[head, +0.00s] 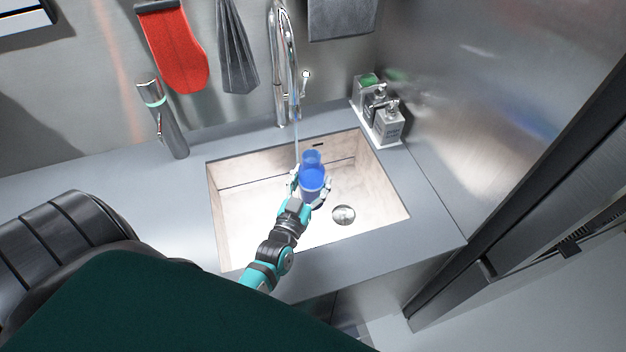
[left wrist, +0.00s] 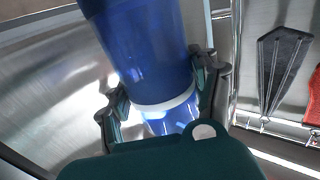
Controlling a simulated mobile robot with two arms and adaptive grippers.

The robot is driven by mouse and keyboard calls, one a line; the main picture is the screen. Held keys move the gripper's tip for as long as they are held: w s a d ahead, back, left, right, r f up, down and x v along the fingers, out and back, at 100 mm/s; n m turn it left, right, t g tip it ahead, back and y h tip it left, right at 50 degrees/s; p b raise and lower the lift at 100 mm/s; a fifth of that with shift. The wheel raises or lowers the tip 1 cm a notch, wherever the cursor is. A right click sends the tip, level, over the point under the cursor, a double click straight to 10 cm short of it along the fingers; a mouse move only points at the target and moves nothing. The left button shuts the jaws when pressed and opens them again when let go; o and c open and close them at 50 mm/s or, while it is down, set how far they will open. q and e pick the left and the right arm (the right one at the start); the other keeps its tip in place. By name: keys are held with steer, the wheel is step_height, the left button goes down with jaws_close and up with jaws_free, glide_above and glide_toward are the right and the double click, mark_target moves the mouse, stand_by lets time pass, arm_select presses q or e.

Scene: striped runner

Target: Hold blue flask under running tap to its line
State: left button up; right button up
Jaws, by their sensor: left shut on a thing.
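The blue flask (head: 312,174) is held over the sink basin, mouth end toward the back. In the left wrist view its blue body (left wrist: 150,55) fills the upper middle, with a pale band around it. My left gripper (head: 311,191) is shut on the flask, one finger on each side; the fingers also show in the left wrist view (left wrist: 163,92). The chrome tap (head: 283,60) stands behind the sink. A thin stream of water (head: 296,145) drops just left of the flask's neck in the head view. I cannot tell whether any enters it. The level inside is unclear. My right gripper is not seen.
The sink (head: 240,218) has a drain (head: 343,214) right of the flask. Soap dispensers (head: 385,122) stand on a tray at the back right. A metal cylinder (head: 165,118) stands at the back left. A red mitt (head: 174,45) and grey cloths hang on the wall.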

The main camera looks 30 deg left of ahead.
arm_select(q)
steer(key=w+a+f+b, duration=0.6)
steer(key=w+a+b, duration=0.3)
steer(key=a+b, duration=0.1)
steer(key=shift+a+f, duration=0.2)
steer(key=shift+f, duration=0.05)
stand_by(0.4)
steer(key=shift+s+d, duration=0.1)
steer(key=s+d+p, duration=0.3)
steer(key=s+d, duration=0.1)
steer(key=d, duration=0.1)
steer(key=shift+s+d+p, duration=0.3)
steer(key=shift+s+p, duration=0.05)
steer(key=shift+p, duration=0.05)
